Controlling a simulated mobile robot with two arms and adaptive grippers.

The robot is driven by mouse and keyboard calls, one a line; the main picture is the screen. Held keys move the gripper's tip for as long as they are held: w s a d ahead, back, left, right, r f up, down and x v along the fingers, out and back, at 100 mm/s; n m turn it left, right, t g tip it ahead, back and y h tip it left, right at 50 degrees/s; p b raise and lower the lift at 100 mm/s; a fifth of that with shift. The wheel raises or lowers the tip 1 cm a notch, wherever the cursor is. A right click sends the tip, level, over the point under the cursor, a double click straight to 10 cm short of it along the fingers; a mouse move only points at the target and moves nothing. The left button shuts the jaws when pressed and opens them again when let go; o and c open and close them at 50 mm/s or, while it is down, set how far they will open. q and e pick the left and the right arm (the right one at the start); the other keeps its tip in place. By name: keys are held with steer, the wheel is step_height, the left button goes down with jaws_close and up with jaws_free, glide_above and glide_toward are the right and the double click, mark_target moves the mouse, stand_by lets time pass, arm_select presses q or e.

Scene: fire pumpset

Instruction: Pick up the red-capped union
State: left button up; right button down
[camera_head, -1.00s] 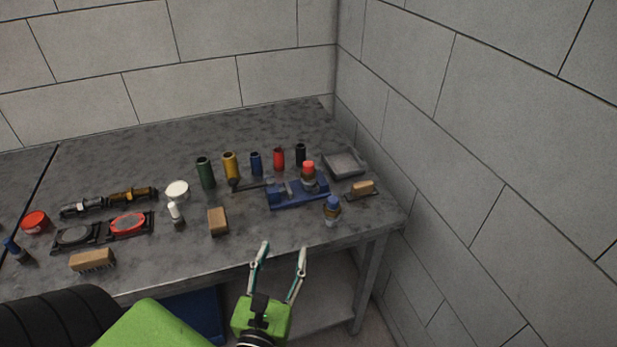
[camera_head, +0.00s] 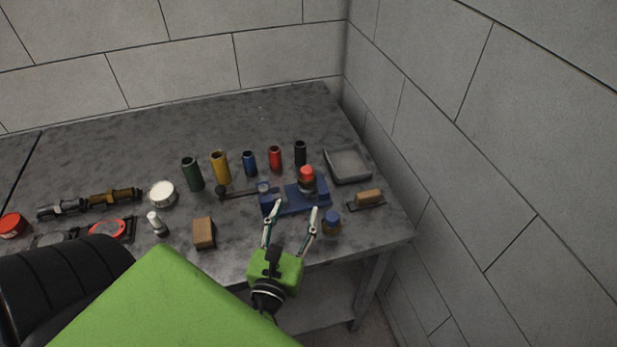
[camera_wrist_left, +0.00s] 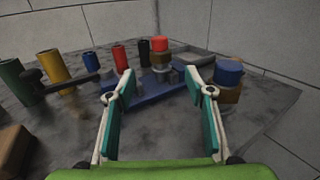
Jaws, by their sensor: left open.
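The red-capped union (camera_head: 307,178) stands upright on the blue vise-like block (camera_head: 290,203) at the right part of the bench. It also shows in the left wrist view (camera_wrist_left: 160,50), beyond and between the fingers. My left gripper (camera_head: 296,208) is open and empty, in front of the block and short of the union. In the left wrist view the open fingers (camera_wrist_left: 160,95) have the blue block between and beyond them. A blue-capped union (camera_head: 332,222) stands just right of my right-hand finger and also shows in the left wrist view (camera_wrist_left: 228,80). My right gripper is not in view.
Green (camera_head: 192,174), yellow (camera_head: 221,167), blue, red and black cylinders stand in a row behind the block. A grey tray (camera_head: 349,166) and a brush (camera_head: 368,198) lie to the right, near the wall. A brown block (camera_head: 203,233) stands left of my gripper.

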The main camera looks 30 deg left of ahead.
mark_target(305, 185)
arm_select(q)
steer(key=p+x, duration=0.1)
steer(key=x, duration=0.5)
steer(key=shift+r, duration=0.1)
steer(key=shift+w+p, duration=0.15)
steer(key=shift+p, duration=0.15)
steer(key=p+x, duration=0.2)
steer(key=x, duration=0.3)
steer(key=shift+w, duration=0.1)
jaws_close()
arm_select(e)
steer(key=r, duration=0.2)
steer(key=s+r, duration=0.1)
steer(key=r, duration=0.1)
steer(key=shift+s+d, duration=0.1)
